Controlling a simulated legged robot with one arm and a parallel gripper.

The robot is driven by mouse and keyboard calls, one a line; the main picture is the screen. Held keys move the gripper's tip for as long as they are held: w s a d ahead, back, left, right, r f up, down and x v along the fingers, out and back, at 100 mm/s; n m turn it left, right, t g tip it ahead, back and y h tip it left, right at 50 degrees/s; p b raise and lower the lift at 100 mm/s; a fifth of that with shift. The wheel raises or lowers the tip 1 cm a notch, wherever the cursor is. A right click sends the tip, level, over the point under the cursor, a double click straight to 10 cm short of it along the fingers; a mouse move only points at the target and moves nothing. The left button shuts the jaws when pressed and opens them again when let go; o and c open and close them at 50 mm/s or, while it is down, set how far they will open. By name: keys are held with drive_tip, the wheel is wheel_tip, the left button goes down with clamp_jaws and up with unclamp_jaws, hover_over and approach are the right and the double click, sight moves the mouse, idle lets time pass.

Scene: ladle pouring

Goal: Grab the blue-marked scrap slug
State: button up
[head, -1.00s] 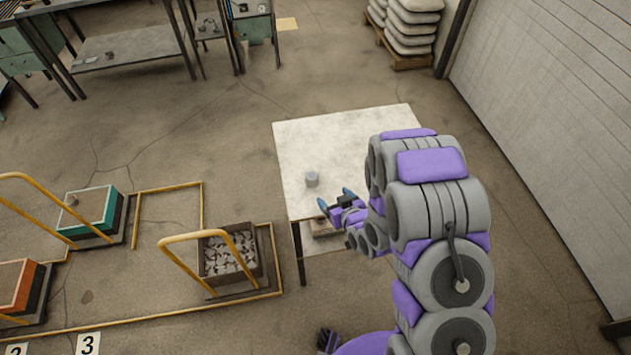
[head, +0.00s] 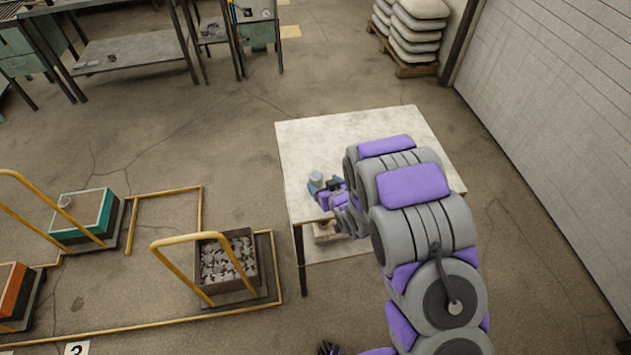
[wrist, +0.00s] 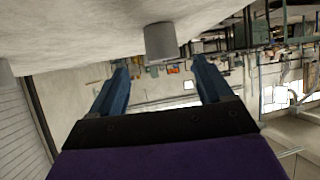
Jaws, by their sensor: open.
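A small grey cylindrical slug (head: 316,178) stands on the pale table (head: 300,135), near its left edge. It also shows in the wrist view (wrist: 161,43), ahead of and between my fingers. I cannot make out a blue mark on it. My gripper (head: 325,187) is open, with two blue fingers, and is at the slug in the head view, so that I cannot tell there whether they touch. In the wrist view my open gripper (wrist: 160,78) holds nothing, and the slug's near face looks a little beyond the fingertips.
A box of scrap pieces (head: 252,278) on a yellow-handled cart stands left of the table. A teal box (head: 75,235) and an orange box (head: 15,290) stand farther left. A shelf under the table holds a small box (head: 325,231). The tabletop behind the slug is clear.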

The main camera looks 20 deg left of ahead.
sight(318, 181)
drive_tip(key=shift+b+x, duration=0.75)
drive_tip(key=shift+x, duration=2.2)
drive_tip(key=shift+s+a+f, duration=0.1)
drive_tip(key=shift+s+f, duration=0.05)
drive_tip(key=shift+s, duration=0.05)
drive_tip(key=shift+c, duration=0.2)
drive_tip(key=c, duration=1.2)
